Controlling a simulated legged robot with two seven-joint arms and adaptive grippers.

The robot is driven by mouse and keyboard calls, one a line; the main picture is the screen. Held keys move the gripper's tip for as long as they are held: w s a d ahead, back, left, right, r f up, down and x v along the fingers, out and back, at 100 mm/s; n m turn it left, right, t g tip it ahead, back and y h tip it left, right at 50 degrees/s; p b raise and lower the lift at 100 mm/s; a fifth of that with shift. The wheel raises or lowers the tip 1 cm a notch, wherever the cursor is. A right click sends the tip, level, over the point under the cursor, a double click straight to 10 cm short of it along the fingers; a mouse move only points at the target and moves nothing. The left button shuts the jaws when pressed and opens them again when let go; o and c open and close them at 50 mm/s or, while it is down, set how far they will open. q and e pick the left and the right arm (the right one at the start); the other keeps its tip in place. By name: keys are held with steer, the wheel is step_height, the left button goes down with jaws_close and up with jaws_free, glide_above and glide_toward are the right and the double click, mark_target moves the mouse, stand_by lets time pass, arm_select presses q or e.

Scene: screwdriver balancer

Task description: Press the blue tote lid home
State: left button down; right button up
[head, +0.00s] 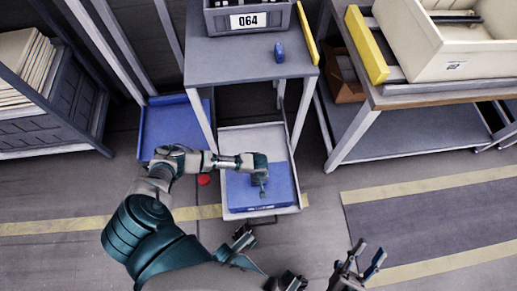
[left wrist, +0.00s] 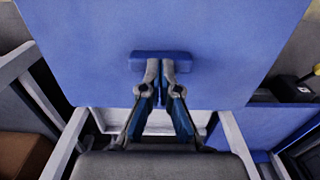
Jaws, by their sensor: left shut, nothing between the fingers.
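The blue tote lid (head: 281,198) lies in the front part of a light grey tray (head: 248,137) low in front of the table. My left gripper (head: 262,192) is shut and empty, pointing down over the lid. In the left wrist view, its closed fingertips (left wrist: 161,64) are at a small raised blue block (left wrist: 143,57) on the lid's flat face (left wrist: 90,35). I cannot tell whether they press on it. The tote under the lid is mostly hidden. My right gripper (head: 361,256) is open and empty at the lower right, away from the lid.
A grey table (head: 232,62) stands behind, with a bin labelled 064 (head: 247,20) and a small blue object (head: 279,52). A blue tray (head: 160,115) is at left. A red spot (head: 204,180) is on the floor. A bench (head: 415,95) stands at right. The floor at right is clear.

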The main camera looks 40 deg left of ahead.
arm_select(q)
steer(key=shift+f, duration=0.15)
arm_select(e)
steer(key=shift+a, duration=0.1)
arm_select(q)
steer(key=shift+r+p, duration=2.5)
steer(key=shift+r, duration=0.1)
steer(key=shift+f, duration=0.1)
arm_select(e)
step_height(320, 180, up, 7)
steer(key=t, duration=0.1)
steer(key=shift+s, duration=0.25)
steer(key=shift+r, duration=0.1)
